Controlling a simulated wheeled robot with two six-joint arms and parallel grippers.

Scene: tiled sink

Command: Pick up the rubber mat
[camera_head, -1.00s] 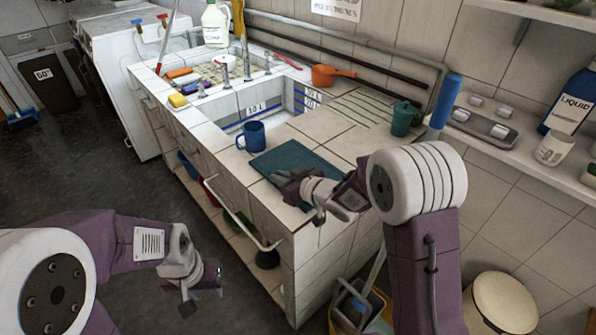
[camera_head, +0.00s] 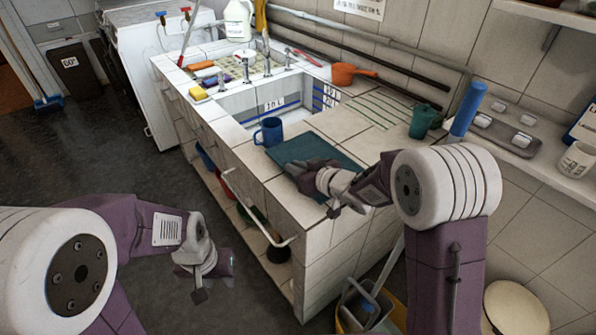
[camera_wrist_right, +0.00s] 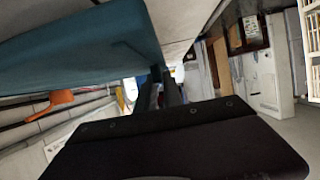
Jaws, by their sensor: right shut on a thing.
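The teal rubber mat (camera_head: 318,148) lies at the front edge of the tiled counter, beside a blue mug (camera_head: 268,131). My right gripper (camera_head: 293,165) is at the mat's front edge and covers part of it. In the right wrist view, the mat (camera_wrist_right: 75,50) fills the upper left, and the dark fingers of my right gripper (camera_wrist_right: 166,88) are close together at its edge, shut on it. My left gripper (camera_head: 214,284) hangs over the floor in front of the counter, away from the mat; its finger gap is unclear.
A sink basin (camera_head: 250,101) lies behind the mug. A yellow bucket (camera_head: 357,315) is below the counter's right end.

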